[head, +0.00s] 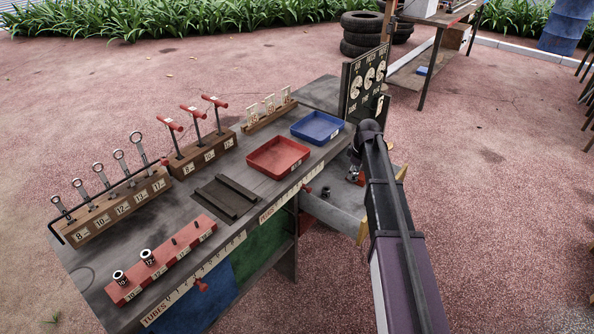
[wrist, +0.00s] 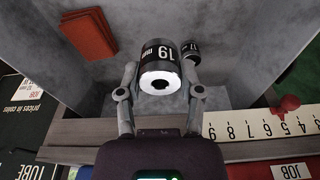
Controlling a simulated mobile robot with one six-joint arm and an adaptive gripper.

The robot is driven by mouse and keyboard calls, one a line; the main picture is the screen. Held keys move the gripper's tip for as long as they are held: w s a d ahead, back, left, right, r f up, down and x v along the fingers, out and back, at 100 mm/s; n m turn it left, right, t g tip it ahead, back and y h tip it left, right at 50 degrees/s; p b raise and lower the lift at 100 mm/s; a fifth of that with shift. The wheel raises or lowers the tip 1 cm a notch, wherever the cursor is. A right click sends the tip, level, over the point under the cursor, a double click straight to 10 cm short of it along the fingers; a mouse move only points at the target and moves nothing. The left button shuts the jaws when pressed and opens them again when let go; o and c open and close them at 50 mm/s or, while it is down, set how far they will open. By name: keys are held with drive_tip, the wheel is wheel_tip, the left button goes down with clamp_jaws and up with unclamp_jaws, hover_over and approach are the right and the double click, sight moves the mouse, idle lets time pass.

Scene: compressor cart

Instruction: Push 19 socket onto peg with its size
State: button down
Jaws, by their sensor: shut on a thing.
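The 19 socket (wrist: 158,54), a dark cylinder with a bright ring-shaped end and a white label, is between the fingers of my gripper (wrist: 160,74) in the wrist view. The gripper is shut on it, inside or just above a grey bin. In the head view my arm largely hides the gripper, beyond the right side of the bench. The red peg rail (head: 132,290) lies along the bench's front left. Two sockets (head: 119,278) (head: 147,257) stand at its left end, and bare dark pegs (head: 174,241) show to their right. Its size labels are too small to read surely.
A 17 socket (wrist: 191,50) is close behind the held one. Red folded pieces (wrist: 88,34) lie in the bin (wrist: 230,75). The bench carries a red tray (head: 278,157), blue tray (head: 318,127), wrench rack (head: 112,207), T-handle block (head: 205,155) and a dark grooved block (head: 228,197).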

wheel_tip(320, 180, up, 44)
drive_tip(key=p, duration=4.4)
drive_tip(key=shift+d, duration=0.15)
